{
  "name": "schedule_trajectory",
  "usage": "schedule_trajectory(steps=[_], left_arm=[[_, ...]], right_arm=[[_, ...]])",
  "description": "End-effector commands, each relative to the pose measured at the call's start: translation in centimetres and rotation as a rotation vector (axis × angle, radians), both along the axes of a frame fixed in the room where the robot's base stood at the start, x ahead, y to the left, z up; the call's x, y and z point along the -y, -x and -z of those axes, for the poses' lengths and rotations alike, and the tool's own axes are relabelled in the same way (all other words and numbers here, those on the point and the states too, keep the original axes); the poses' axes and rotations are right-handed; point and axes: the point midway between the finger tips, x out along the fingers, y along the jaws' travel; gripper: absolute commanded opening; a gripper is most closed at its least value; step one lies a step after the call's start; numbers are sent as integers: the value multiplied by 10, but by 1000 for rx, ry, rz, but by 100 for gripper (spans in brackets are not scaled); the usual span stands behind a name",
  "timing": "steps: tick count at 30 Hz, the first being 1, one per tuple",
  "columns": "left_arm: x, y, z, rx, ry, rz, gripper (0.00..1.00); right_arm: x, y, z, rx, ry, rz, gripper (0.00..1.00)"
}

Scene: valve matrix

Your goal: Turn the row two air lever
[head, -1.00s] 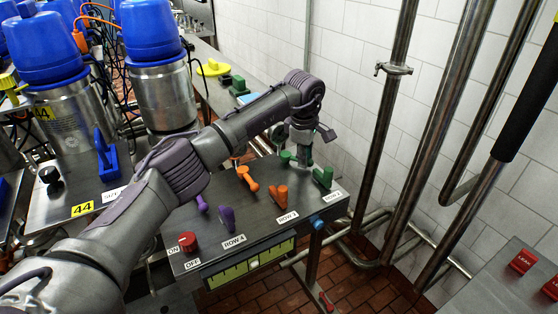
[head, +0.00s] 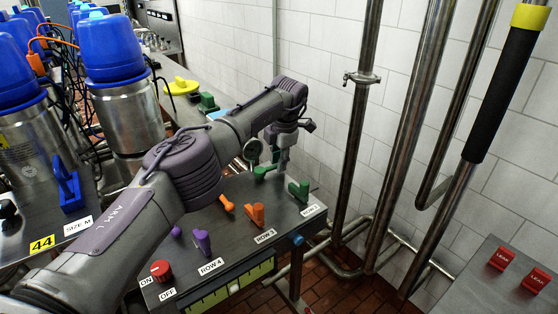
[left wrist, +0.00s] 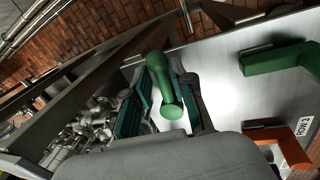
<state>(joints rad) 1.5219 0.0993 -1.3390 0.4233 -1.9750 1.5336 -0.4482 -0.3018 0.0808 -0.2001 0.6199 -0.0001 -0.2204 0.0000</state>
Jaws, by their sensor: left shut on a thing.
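Two green levers stand on the grey panel (head: 228,215) by the row 2 label. The rear green lever (head: 264,173) is at my left gripper (head: 282,168), which reaches down to the panel's far side. In the left wrist view this rounded green lever (left wrist: 164,84) lies between the two fingers of my left gripper (left wrist: 168,100), which is shut on it. The front green lever (head: 298,190) is free, and also shows in the left wrist view (left wrist: 280,58). I cannot tell which lever is marked for air. My right gripper is not in view.
Orange levers (head: 255,214) and purple levers (head: 202,242) stand on the same panel, with a red knob (head: 161,270) at its near left. Steel pipes (head: 360,120) rise to the right. Blue-topped canisters (head: 118,90) stand on the left.

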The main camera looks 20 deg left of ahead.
Motion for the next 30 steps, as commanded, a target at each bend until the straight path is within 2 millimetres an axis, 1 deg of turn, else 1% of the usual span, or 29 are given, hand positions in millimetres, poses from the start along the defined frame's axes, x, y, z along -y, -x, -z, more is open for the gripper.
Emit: schedule_trajectory(steps=[3, 9, 24, 25, 27, 30], left_arm=[[-1, -1, -1, 3, -1, -54, 0], [-2, 0, -1, 3, -1, -106, 0], [-2, 0, -1, 3, -1, -122, 0], [-2, 0, -1, 3, -1, -121, 27], [-2, 0, 0, 3, 0, -121, 39], [-1, 0, 0, 2, 0, -120, 39]], right_arm=[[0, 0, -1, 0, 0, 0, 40], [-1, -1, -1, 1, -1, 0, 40], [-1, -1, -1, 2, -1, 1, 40], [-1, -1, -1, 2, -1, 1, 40], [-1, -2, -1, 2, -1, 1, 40], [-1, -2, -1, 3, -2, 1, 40]])
